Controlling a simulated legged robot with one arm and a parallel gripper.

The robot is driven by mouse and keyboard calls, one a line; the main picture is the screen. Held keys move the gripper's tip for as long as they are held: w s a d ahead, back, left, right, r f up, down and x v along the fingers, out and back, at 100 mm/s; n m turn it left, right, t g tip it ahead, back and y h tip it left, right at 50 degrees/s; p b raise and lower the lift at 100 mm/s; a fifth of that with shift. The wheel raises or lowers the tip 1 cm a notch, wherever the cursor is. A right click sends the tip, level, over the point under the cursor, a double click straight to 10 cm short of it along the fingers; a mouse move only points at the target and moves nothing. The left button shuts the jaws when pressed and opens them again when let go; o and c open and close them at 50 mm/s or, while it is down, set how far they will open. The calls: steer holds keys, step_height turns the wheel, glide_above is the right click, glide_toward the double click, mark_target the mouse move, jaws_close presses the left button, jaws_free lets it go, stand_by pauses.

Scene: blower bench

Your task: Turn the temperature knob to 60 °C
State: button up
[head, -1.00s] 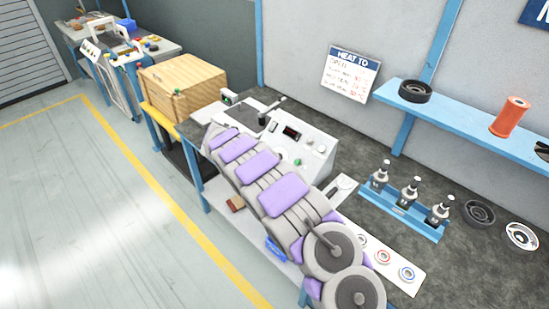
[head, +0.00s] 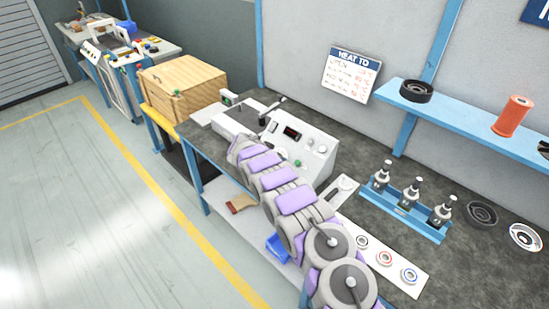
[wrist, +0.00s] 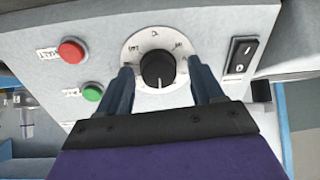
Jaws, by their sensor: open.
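In the wrist view the black temperature knob (wrist: 158,68) sits on a round white dial (wrist: 134,53) on a light grey panel (wrist: 100,28). The dial's numbers are too small to read, and I cannot tell the knob's setting. My gripper (wrist: 161,72) is open, with one dark blue finger to the left of the knob and one to the right. The fingertips overlap the dial's lower part in the picture; I see no clear contact with the knob. In the head view the control box (head: 316,128) is on the bench, and my arm hides the gripper.
A red button (wrist: 71,52) and a green button (wrist: 92,92) are left of the dial; a black rocker switch (wrist: 240,54) is right of it. A "HEAT TO" sign (head: 352,75) hangs on the wall. A blue tool rack (head: 409,213) stands on the bench.

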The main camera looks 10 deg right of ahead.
steer(key=shift+c, duration=0.2)
steer(key=c, duration=1)
